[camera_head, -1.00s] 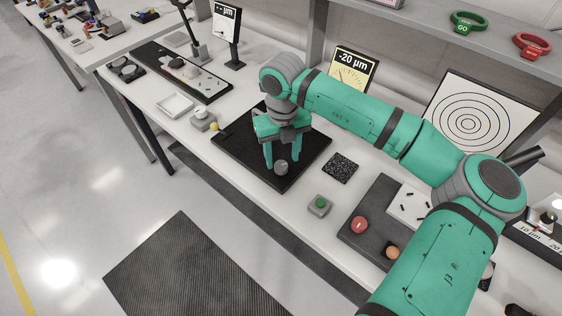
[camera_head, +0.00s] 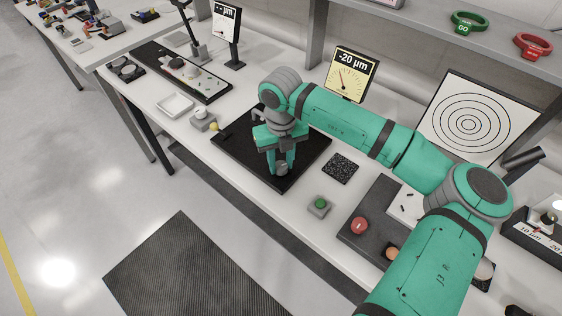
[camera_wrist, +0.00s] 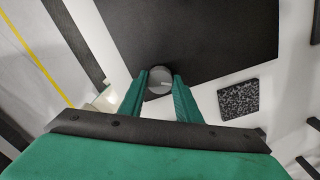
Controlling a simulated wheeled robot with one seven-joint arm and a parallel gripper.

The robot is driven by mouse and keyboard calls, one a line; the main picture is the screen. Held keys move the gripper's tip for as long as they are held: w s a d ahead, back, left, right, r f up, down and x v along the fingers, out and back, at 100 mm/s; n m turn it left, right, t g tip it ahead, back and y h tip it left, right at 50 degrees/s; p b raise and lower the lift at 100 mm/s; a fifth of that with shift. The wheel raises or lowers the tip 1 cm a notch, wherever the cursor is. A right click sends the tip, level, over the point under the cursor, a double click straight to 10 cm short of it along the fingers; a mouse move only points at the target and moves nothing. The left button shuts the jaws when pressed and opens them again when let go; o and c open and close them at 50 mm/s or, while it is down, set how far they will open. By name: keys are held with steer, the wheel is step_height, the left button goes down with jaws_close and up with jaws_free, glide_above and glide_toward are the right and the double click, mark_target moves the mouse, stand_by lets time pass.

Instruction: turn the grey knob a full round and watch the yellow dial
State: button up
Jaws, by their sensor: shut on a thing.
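The grey knob (camera_head: 282,169) stands at the front edge of the black plate (camera_head: 237,152). My gripper (camera_head: 281,162) reaches down onto it from above and is shut on it. In the wrist view the round knob (camera_wrist: 160,80) sits between the two green fingers (camera_wrist: 160,86), and a light mark shows on its top. The yellow dial (camera_head: 350,74) stands upright behind my arm. It reads -20 µm, and its needle points up and to the left.
A white dial (camera_head: 225,22) stands at the back left. A green button (camera_head: 320,204), a red button (camera_head: 359,225) and a speckled black square (camera_head: 340,168) lie to the right. A small yellow ball (camera_head: 214,126) sits left of the plate. My arm spans the right side.

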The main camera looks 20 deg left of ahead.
steer(key=n, duration=0.3)
steer(key=shift+n, duration=0.4)
steer(key=n, duration=0.3)
steer(key=shift+n, duration=0.3)
steer(key=n, duration=0.6)
steer(key=shift+n, duration=0.4)
steer(key=o, duration=1.1)
steer(key=shift+w, duration=0.1)
steer(key=shift+c, duration=0.2)
